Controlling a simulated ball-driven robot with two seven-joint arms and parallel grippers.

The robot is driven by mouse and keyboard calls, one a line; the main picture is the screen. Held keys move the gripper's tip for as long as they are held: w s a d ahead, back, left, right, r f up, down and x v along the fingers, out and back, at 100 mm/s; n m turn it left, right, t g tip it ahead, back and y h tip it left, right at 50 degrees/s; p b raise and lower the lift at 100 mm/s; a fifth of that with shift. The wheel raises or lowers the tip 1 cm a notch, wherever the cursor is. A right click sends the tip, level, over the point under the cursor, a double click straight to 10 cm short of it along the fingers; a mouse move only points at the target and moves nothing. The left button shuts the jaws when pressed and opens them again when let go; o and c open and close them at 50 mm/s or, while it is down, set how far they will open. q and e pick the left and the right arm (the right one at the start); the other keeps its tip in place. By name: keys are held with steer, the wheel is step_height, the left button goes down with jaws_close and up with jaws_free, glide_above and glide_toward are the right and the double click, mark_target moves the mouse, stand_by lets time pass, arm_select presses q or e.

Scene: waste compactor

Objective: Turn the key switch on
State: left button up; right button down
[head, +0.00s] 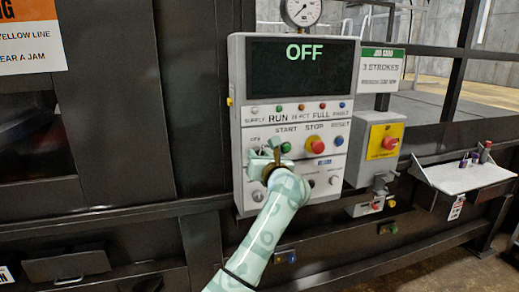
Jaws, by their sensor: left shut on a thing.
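A grey control panel (238,110) stands in the middle of the head view. Its dark screen (300,75) reads OFF in green letters. My left gripper (272,160) is at the panel's lower left, shut on the key switch, which is mostly hidden behind the gripper and arm. I cannot tell the key's angle. My right gripper is not in view.
A grey box with a yellow plate and red emergency button (389,143) is right of the panel. A shelf (465,178) with several small items juts out further right. A gauge (302,10) tops the panel. A dark horizontal rail (130,212) runs below.

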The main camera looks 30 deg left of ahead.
arm_select(q)
steer(key=m+p, duration=0.5)
steer(key=p, duration=0.1)
steer(key=shift+r+m, duration=0.15)
steer(key=shift+m, duration=0.15)
steer(key=shift+f+m+p, duration=0.2)
steer(key=shift+m+p, duration=1.2)
steer(key=o, duration=1)
steer(key=shift+c, duration=0.2)
